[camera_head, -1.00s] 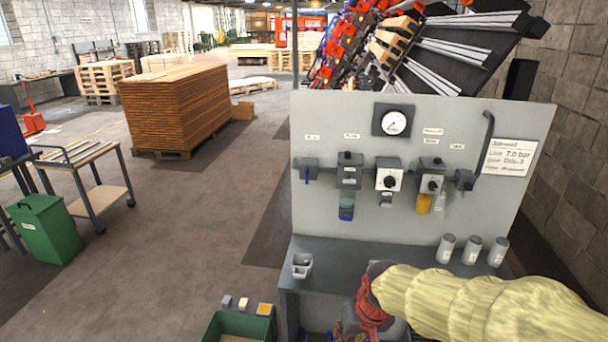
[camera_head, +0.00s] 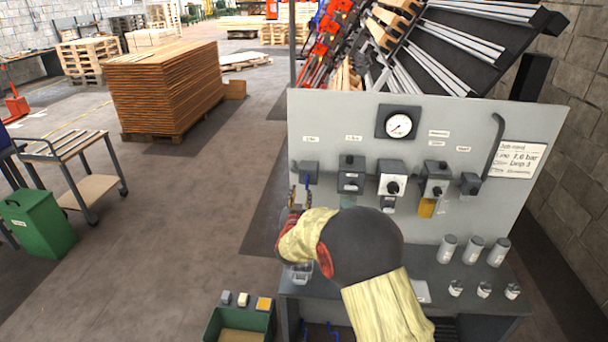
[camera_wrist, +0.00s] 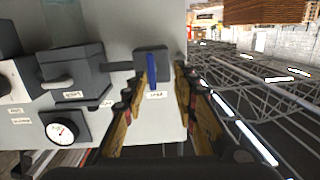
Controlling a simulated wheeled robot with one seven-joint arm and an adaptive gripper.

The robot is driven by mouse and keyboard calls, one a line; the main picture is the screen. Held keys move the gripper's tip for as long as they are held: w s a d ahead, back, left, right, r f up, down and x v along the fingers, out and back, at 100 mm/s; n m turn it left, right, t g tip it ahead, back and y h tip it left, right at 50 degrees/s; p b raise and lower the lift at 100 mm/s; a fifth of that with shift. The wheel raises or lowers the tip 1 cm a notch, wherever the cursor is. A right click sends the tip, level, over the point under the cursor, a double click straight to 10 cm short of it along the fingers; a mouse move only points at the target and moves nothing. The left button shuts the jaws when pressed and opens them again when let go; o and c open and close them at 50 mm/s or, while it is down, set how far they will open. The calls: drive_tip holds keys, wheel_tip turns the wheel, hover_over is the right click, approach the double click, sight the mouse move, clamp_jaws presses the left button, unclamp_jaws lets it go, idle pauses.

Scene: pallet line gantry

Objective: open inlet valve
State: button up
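The inlet valve is the grey box (camera_head: 309,170) at the left end of the row on the grey panel. Its blue lever (camera_head: 307,180) hangs down in the head view. In the wrist view, the valve body (camera_wrist: 151,62) is straight ahead, and the blue lever (camera_wrist: 153,74) lies between my fingers. My gripper (camera_head: 300,196) is open just below and in front of the valve in the head view. It also shows in the wrist view (camera_wrist: 162,76), with a finger on either side of the lever. I cannot tell whether either finger touches it.
A pressure gauge (camera_head: 398,125) and several regulator units, including one with a knob (camera_head: 391,182), sit to the right of the valve. Grey cylinders (camera_head: 472,250) and small white-topped containers stand on the bench (camera_head: 500,322).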

sight(306, 179)
drive_tip(key=shift+t+h, duration=0.3)
drive_tip(key=shift+t, duration=0.2)
drive_tip(key=shift+w+d+r+p, duration=0.1)
drive_tip(key=shift+w+d+r, duration=0.2)
drive_tip(key=shift+w, duration=1)
drive_tip(key=shift+w+d+r+p, duration=0.15)
drive_tip(key=shift+w+r, duration=0.3)
drive_tip(key=shift+w, duration=0.8)
drive_tip(key=shift+w+d+r+p, duration=0.1)
drive_tip(key=shift+w+d+r, duration=0.2)
drive_tip(key=shift+w, duration=1)
drive_tip(key=c, duration=0.3)
clamp_jaws()
